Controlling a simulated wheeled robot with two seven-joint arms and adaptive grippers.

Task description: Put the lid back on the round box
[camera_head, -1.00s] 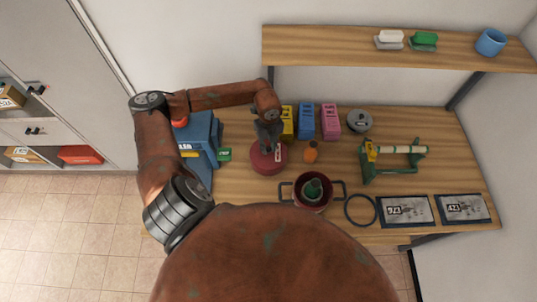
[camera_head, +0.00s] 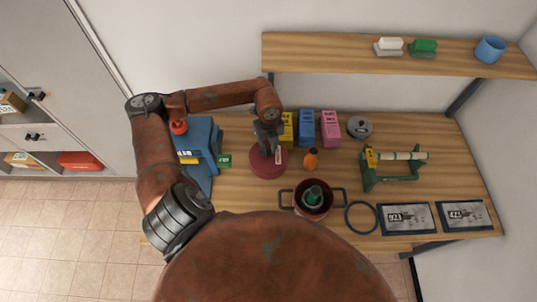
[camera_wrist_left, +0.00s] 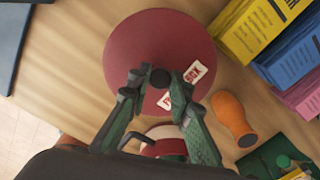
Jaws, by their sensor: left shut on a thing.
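The lid (camera_head: 263,168) is a flat dark red disc with a black knob and a white label. It is in the middle left of the table in the head view and fills the upper middle of the left wrist view (camera_wrist_left: 140,45). My left gripper (camera_wrist_left: 158,82) is shut on its knob; I cannot tell whether the lid touches the table. The round box (camera_head: 328,206), dark red with two side handles, stands open to the lid's lower right with a green item inside. In the left wrist view my fingers hide part of it. My right gripper is not in view.
Yellow, blue (camera_head: 308,127) and pink boxes stand behind. A blue bin-like object (camera_head: 200,140) is at left. A dark ring (camera_head: 361,218) and a green stand (camera_head: 388,180) are right of the round box.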

